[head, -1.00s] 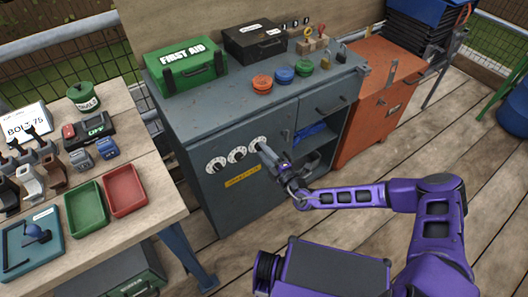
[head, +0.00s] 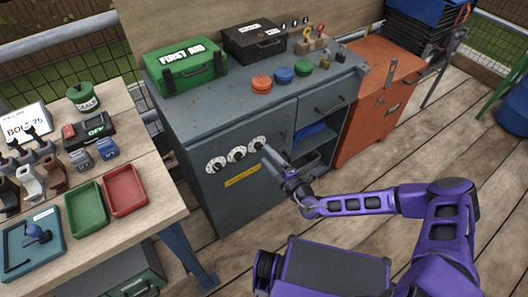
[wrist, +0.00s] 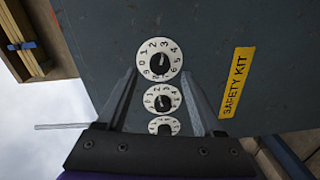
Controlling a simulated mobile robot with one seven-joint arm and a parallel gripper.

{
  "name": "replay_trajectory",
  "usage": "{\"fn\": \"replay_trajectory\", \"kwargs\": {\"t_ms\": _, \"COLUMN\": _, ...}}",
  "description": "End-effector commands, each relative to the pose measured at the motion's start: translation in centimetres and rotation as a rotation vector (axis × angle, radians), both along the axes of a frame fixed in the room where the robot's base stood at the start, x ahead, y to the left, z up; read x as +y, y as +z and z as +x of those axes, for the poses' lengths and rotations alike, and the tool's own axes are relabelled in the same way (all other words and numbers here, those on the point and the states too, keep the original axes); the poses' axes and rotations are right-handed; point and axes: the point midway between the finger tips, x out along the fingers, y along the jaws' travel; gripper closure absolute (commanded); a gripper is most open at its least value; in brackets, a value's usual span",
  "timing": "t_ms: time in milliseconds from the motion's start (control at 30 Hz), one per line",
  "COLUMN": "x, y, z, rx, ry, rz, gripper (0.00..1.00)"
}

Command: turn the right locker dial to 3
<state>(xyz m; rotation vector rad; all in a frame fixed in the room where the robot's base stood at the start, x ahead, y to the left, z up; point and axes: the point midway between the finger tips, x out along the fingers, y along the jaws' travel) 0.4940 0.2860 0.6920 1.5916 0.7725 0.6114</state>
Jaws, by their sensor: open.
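The right locker dial (head: 258,143) is a white numbered disc with a dark knob on the grey locker door. In the wrist view it is the top and largest dial (wrist: 160,60), with digits around its rim; I cannot tell for certain which digit its knob points to. My gripper (head: 274,162) stands in front of the door, just to the right of and below this dial. In the wrist view my gripper (wrist: 160,73) is open, its two fingers apart on either side of the dial's lower part, with nothing held between them.
The middle dial (head: 237,154) and left dial (head: 216,164) sit beside it in a row. A yellow safety kit label (head: 242,176) is below them. An open shelf (head: 318,150) is to the right, and a wooden workbench (head: 150,192) with trays stands at the left.

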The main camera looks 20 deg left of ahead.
Motion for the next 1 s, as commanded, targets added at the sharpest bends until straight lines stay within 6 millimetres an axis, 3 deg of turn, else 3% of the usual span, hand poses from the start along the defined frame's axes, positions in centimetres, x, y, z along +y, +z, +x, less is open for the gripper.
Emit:
{"fn": "replay_trajectory", "kwargs": {"t_ms": 300, "x": -6.2, "y": 0.3, "z": -5.0, "rx": 0.001, "ry": -0.002, "rz": -0.002, "gripper": 0.31}}
{"fn": "replay_trajectory", "kwargs": {"t_ms": 500, "x": -9.2, "y": 0.4, "z": -7.6, "rx": 0.001, "ry": -0.002, "rz": -0.001, "gripper": 0.31}}
{"fn": "replay_trajectory", "kwargs": {"t_ms": 700, "x": -10.6, "y": 0.5, "z": -8.8, "rx": 0.0, "ry": 0.0, "rz": 0.0, "gripper": 0.31}}
{"fn": "replay_trajectory", "kwargs": {"t_ms": 1000, "x": -10.8, "y": 0.5, "z": -9.1, "rx": 0.001, "ry": 0.001, "rz": 0.001, "gripper": 0.31}}
